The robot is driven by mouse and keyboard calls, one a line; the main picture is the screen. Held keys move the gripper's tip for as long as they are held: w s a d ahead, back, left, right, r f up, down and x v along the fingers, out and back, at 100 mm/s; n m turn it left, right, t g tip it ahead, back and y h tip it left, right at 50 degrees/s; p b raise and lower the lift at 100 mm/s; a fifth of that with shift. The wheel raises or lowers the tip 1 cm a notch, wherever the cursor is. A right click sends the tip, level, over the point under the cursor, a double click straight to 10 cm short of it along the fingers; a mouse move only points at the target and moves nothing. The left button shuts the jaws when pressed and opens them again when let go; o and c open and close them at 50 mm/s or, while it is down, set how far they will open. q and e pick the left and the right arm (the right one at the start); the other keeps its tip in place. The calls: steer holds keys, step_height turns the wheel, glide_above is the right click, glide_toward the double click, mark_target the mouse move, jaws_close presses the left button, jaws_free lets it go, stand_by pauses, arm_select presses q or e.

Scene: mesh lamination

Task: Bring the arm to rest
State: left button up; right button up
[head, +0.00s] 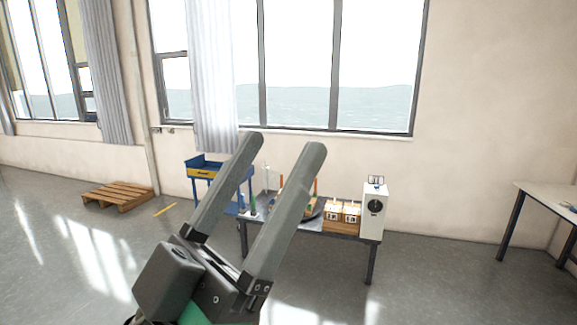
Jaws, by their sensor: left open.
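My left gripper (275,150) is large in the middle of the head view, close to the camera. Its two long grey fingers are spread apart and point up. Nothing is held between them; the far table and floor show through the gap. The fingers cover part of the work table behind them. My right gripper is not in view.
A work table (308,226) stands across the floor, with a white box with a black dial (375,215), wooden boxes (343,213) and small items. A blue cart (197,170) stands behind. A wooden pallet (118,196) lies left. A white table (545,195) stands right.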

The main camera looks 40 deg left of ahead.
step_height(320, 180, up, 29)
steer(key=p, duration=2.8)
steer(key=shift+p, duration=0.4)
